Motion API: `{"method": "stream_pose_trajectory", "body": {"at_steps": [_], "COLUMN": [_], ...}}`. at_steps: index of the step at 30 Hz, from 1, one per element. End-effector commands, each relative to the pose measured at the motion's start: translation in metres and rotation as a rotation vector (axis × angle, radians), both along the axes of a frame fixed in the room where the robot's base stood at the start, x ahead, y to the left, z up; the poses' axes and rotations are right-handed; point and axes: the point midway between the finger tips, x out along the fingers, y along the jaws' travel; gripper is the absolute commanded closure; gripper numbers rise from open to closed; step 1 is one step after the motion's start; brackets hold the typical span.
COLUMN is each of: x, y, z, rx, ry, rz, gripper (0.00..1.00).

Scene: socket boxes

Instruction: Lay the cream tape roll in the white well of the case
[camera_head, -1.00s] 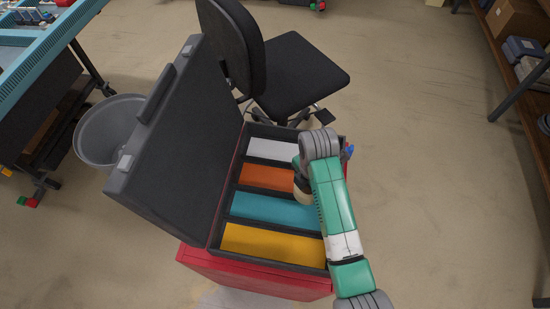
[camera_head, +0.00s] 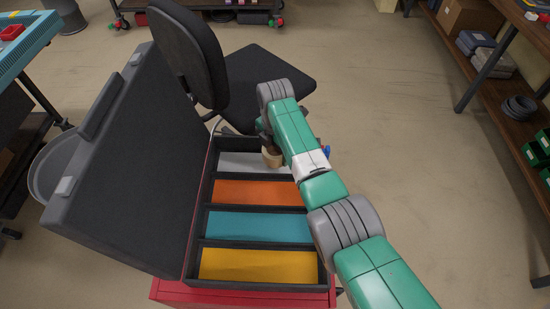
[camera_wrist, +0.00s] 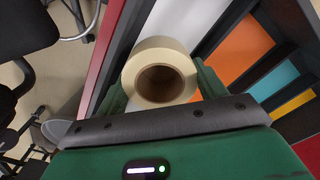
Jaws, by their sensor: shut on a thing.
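The cream tape roll (camera_head: 272,157) is held in my gripper (camera_head: 267,141) over the right part of the white well (camera_head: 235,163). In the wrist view the roll (camera_wrist: 160,49) sits between the green fingers of my gripper (camera_wrist: 161,82), which are shut on its outer sides. Its round hole faces the camera. The open case (camera_head: 209,188) has its dark lid raised at the left. The white well (camera_wrist: 188,20) lies behind the roll in the wrist view. How far the roll is above the well floor I cannot tell. My arm hides the case's right back corner.
Orange (camera_head: 255,191), teal (camera_head: 260,226) and yellow (camera_head: 258,265) wells lie in front of the white one. The raised lid (camera_head: 135,165) stands along the left. A black office chair (camera_head: 262,85) is close behind the case. The red cabinet (camera_head: 240,297) supports the case.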

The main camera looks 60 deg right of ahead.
Motion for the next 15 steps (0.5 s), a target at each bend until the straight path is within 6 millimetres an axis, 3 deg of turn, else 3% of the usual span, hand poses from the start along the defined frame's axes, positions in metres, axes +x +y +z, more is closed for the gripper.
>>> {"method": "stream_pose_trajectory", "body": {"at_steps": [6,15], "x": [0.001,0.001], "y": [-0.002,-0.002], "z": [-0.036,-0.037], "rx": [0.001,0.000], "ry": [0.001,0.000], "rz": [0.000,0.000], "gripper": [0.55,0.55]}}
